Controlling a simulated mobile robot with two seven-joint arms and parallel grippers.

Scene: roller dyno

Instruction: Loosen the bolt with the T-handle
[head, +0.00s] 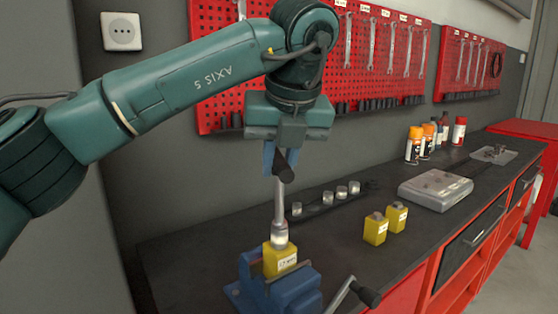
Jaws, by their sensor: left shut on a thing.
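My left gripper (281,161) is shut on the dark grip of the T-handle (280,200), above the vise. The T-handle stands upright, its bright shaft ending in a socket at the bottom. The socket rests on top of a yellow block (279,261) with a white label. The bolt is hidden under the socket. The yellow block sits between the jaws of a blue vise (290,294) at the front of the bench. My right gripper is not in view.
The vise's crank handle (352,293) sticks out to the right. Two yellow blocks (376,229) stand right of the vise. Several sockets (327,198) sit in a rail behind. A grey case (435,189) and spray cans (414,145) stand farther right.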

